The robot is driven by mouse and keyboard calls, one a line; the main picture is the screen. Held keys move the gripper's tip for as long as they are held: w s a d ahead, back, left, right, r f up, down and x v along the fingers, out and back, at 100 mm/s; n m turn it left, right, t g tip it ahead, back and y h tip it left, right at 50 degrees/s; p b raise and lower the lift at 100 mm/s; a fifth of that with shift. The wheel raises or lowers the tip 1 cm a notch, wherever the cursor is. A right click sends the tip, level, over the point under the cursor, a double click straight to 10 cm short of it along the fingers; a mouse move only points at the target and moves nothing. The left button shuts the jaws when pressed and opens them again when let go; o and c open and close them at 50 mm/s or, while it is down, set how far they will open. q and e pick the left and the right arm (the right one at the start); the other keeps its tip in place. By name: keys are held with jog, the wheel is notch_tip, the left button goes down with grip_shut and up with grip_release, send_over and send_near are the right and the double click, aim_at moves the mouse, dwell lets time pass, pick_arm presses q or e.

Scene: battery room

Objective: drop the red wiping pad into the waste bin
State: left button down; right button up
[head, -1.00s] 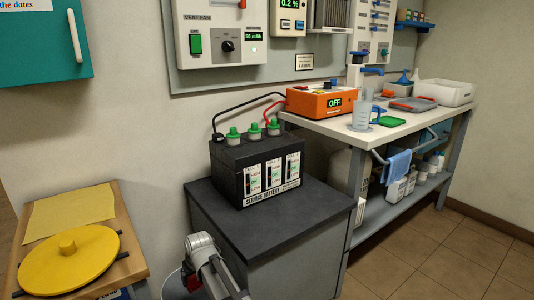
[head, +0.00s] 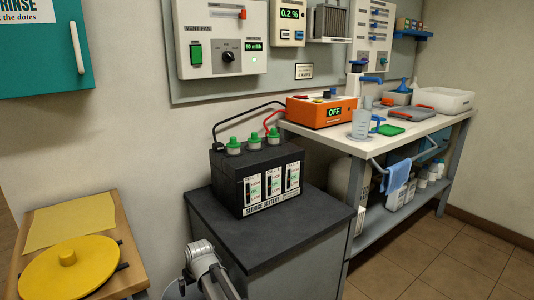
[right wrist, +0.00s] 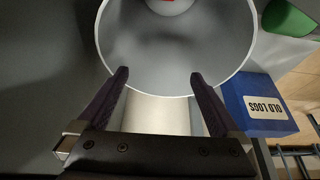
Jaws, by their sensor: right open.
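The waste bin (right wrist: 135,45) is a round, light grey container below my right gripper in the right wrist view. A sliver of its rim shows at the bottom edge of the head view, beside my right wrist. My right gripper (right wrist: 157,76) is open, with nothing between its two dark fingers, which reach over the bin's near edge. A small red patch, seemingly the red wiping pad (right wrist: 170,1), lies at the bin's bottom, mostly cut off by the frame's top. My left gripper is in neither view.
A blue box marked OLD LOGS (right wrist: 266,105) stands right beside the bin. The dark cabinet (head: 270,232) with the service battery (head: 258,176) is right of my right arm. A wooden stand with a yellow lid (head: 70,268) is on the left.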

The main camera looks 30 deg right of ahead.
jog(key=p+v, duration=0.5)
jog(key=v, duration=0.1)
jog(key=shift+r, duration=0.25)
jog(key=shift+s, duration=0.1)
jog(key=s+a+f+g, duration=0.1)
jog(key=s+g, duration=0.1)
jog(key=s, duration=0.6)
jog(key=s+a+f+g, duration=0.1)
jog(key=s+a+g, duration=0.1)
jog(key=s, duration=0.5)
jog(key=s+a+n+h, duration=0.25)
jog(key=s+a, duration=0.25)
jog(key=a, duration=0.5)
notch_tip(320, 180, up, 35)
jog(key=y+p, duration=0.1)
jog(key=p, duration=3.3)
jog(key=shift+s+a+n+g+p, duration=0.2)
jog(key=shift+n+g+p, duration=0.15)
jog(key=shift+n+g, duration=0.1)
